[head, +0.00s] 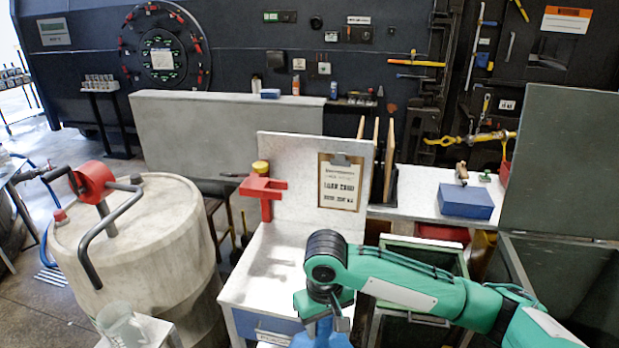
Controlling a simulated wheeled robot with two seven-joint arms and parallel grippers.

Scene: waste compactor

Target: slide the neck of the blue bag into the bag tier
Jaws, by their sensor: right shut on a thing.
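The blue bag (322,338) shows only as its upper part at the bottom edge of the head view. The rest of it is out of frame. My right gripper (328,317) points down and is shut on the bag's top, in front of the white workbench. The red bracket with a forked arm, which looks like the bag tier (264,192), stands at the left of the bench by its back panel. It is up and to the left of my right gripper in the picture, clearly apart from the bag. My left gripper is not in view.
A yellow-topped roll (260,167) sits behind the red bracket. A clipboard (339,184) hangs on the back panel. A large pale drum (140,240) with a red-hubbed handle stands left. A clear beaker (120,326) is at lower left. The bench top (270,262) is mostly clear.

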